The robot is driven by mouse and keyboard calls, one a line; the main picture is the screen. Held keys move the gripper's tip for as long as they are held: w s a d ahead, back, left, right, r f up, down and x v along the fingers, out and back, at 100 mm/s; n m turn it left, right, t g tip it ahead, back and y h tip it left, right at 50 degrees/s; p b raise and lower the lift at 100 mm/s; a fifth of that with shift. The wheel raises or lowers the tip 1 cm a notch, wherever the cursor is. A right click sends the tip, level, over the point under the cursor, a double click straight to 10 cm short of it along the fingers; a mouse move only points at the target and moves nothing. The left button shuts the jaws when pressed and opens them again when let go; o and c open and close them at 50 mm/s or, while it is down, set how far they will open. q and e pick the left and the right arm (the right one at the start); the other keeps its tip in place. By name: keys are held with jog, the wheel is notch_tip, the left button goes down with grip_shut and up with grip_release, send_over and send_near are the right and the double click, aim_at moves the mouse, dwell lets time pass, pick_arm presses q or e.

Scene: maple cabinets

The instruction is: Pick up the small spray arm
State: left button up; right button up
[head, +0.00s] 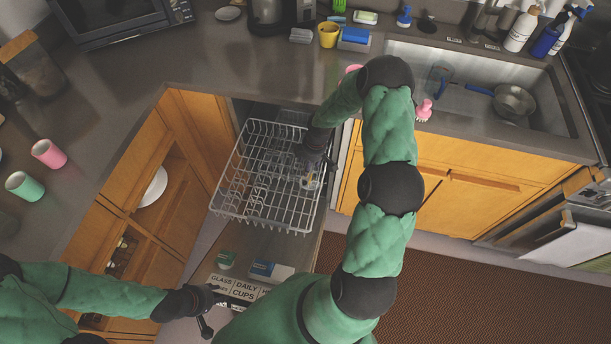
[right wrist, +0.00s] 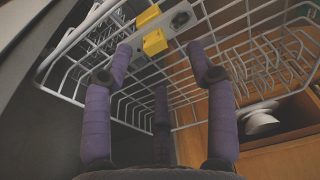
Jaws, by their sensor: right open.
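A flat grey bar (right wrist: 165,31) with two yellow blocks and a dark round part shows in the right wrist view; it looks like the small spray arm. It lies at the wire rack, just beyond my right fingertips. In the head view, a small grey and yellow piece (head: 311,182) shows at the rack's right side, partly hidden by my right gripper. My right gripper (right wrist: 160,48) is open, its fingers apart on either side of the bar, with no clear contact. My left gripper (head: 226,312) is spread open near the labelled dishwasher door, empty.
The wire dishwasher rack (head: 226,205) is pulled out, its wires around my right gripper. Wooden cabinets (head: 180,140) stand to the left, and a sink (head: 465,100) lies to the right.

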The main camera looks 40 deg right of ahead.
jog(key=f+b, duration=0.1)
jog(key=f, duration=0.1)
jog(key=w+f+b, duration=0.1)
jog(key=f, duration=0.2)
jog(key=shift+f, duration=0.1)
grip_shut()
